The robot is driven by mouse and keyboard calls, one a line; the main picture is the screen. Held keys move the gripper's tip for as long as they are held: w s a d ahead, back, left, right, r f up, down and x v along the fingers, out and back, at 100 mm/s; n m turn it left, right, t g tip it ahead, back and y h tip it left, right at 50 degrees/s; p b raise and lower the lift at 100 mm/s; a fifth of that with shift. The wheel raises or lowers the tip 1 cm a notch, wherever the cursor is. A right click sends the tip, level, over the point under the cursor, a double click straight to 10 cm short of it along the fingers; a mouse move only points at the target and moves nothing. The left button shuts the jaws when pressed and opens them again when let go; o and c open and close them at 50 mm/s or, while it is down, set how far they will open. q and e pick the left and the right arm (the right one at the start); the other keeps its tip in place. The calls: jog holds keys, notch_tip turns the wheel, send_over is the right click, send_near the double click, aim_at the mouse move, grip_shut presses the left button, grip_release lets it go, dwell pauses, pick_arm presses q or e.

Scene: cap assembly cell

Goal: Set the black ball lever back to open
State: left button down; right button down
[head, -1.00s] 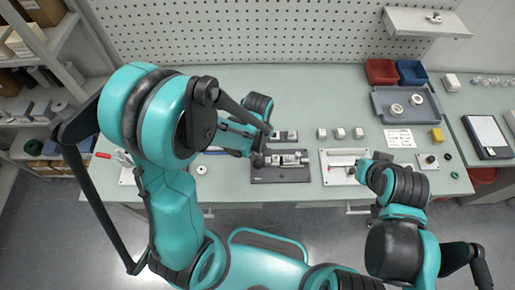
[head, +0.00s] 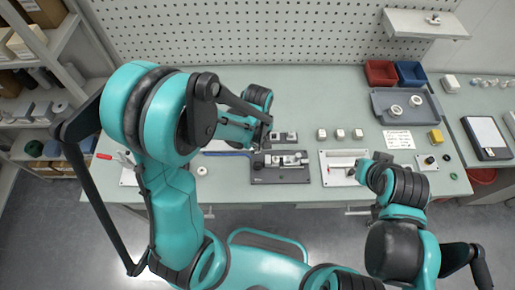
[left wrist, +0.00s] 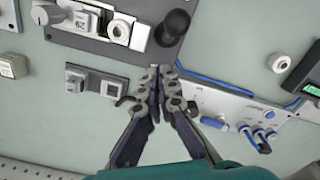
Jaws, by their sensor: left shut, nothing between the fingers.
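The black ball lever (left wrist: 172,27) shows in the left wrist view as a round black knob at the edge of the dark fixture plate (left wrist: 195,8). In the head view the same dark fixture (head: 280,176) lies near the front of the bench, with pale metal parts on top. My left gripper (left wrist: 160,70) is shut and empty, its fingertips close to the plate's edge and apart from the ball. In the head view my left arm mostly hides that gripper. My right gripper (head: 360,170) is by the white plate; its fingers are too small to read.
A white ring (head: 202,171) lies left of the fixture. A white plate (head: 335,180) is to its right. A grey tray (head: 378,110) stands farther back.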

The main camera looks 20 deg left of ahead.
pick_arm(q)
notch_tip(320, 180, up, 6)
jog(key=p, duration=0.3)
jog(key=shift+f+p, duration=0.1)
jog(key=shift+p, duration=0.25)
jog(key=s+a+r+m+t+b, duration=0.2)
jog(key=s+a+m+t+b, duration=0.3)
jog(key=b, duration=0.8)
jog(key=s+m+t, duration=0.2)
jog(key=m, duration=0.2)
jog(key=shift+s+a+r, duration=0.15)
jog(key=shift+s+a, duration=0.1)
jog(key=shift+s, duration=0.05)
dwell(0.4)
